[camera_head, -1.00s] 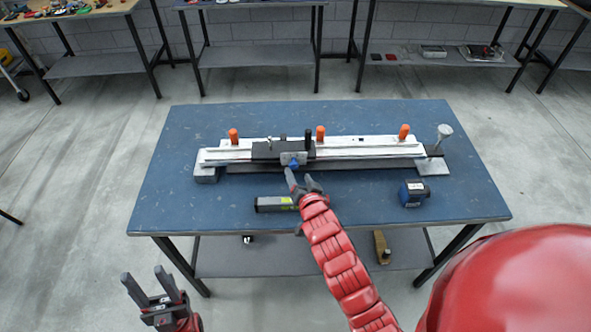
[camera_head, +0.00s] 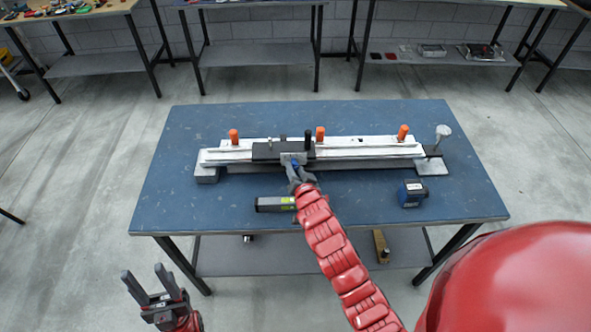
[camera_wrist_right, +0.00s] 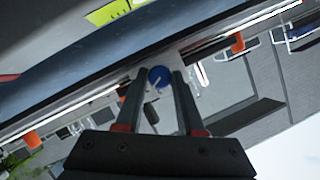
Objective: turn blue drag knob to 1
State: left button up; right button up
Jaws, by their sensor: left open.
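The blue drag knob (camera_wrist_right: 160,77) is round with a pale pointer mark and sits on the front of the carriage of the grip truck (camera_head: 372,152), a long white and grey rail device on the blue table. In the right wrist view my right gripper (camera_wrist_right: 162,75) has its two fingers apart, one on each side of the knob. Whether they touch it I cannot tell. In the head view the right gripper (camera_head: 297,170) is at the carriage's front and mostly hides the knob. My left gripper (camera_head: 150,279) is open and empty, low at the left, away from the table.
A black box with a green label (camera_head: 272,204) lies on the table (camera_head: 180,195) just left of my right wrist. A blue device (camera_head: 412,194) stands at the right. Several orange handles (camera_head: 320,134) stick up along the rail. The table's left front is clear.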

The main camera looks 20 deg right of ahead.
grip_shut()
jog(key=shift+f+n+b, duration=0.1)
jog(key=shift+n+b, duration=0.2)
jog(key=shift+b, duration=0.45)
jog(key=n+h+b, duration=0.1)
jog(key=n+b, duration=0.1)
jog(key=b, duration=0.2)
jog(key=n+g+h+b, duration=0.1)
jog(key=n+h+b, duration=0.1)
jog(key=b, duration=0.2)
jog(key=shift+w+a+f, duration=0.1)
jog(key=shift+a, duration=0.25)
jog(key=n+h+b, duration=0.2)
jog(key=n+b, duration=0.1)
jog(key=shift+g, duration=0.3)
jog(key=shift+a+n+h+b, duration=0.15)
jog(key=shift+n+h+b, duration=0.95)
jog(key=shift+n+b, duration=0.35)
jog(key=shift+n, duration=0.25)
